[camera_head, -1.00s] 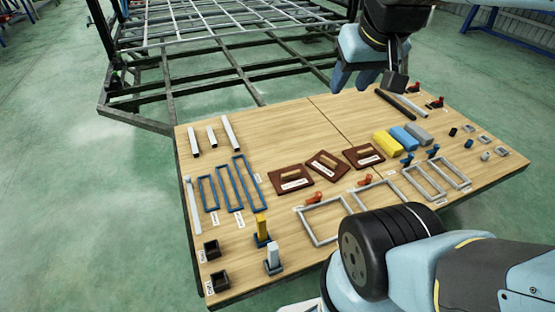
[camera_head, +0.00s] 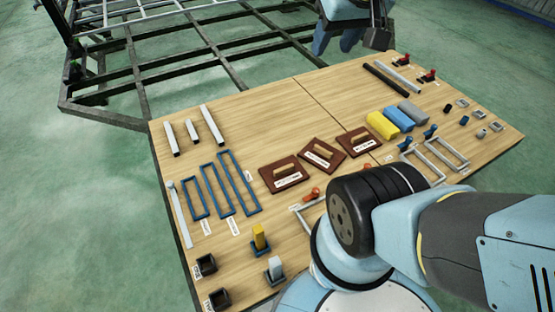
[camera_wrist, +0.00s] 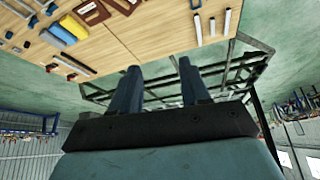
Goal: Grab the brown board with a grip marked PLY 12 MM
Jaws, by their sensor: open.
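Three brown boards with tan grips and white labels lie in a slanting row mid-table: a left board (camera_head: 272,187), a middle board (camera_head: 310,162) and a right board (camera_head: 347,150). The label print is too small to read, so I cannot tell which is PLY 12 MM. Two brown boards partly show at the top of the wrist view, one being a board beside the yellow block (camera_wrist: 82,14). My gripper (camera_head: 336,42) is open and empty beyond the table's far edge, away from the boards. Its two blue fingers also show in the wrist view (camera_wrist: 158,66).
The wooden table (camera_head: 270,120) also carries blue frames (camera_head: 229,185), grey bars (camera_head: 211,125), yellow, blue and grey blocks (camera_head: 398,118), and black cups (camera_head: 206,265). A dark metal chassis (camera_head: 140,95) stands behind. My arm hides the table's front right part.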

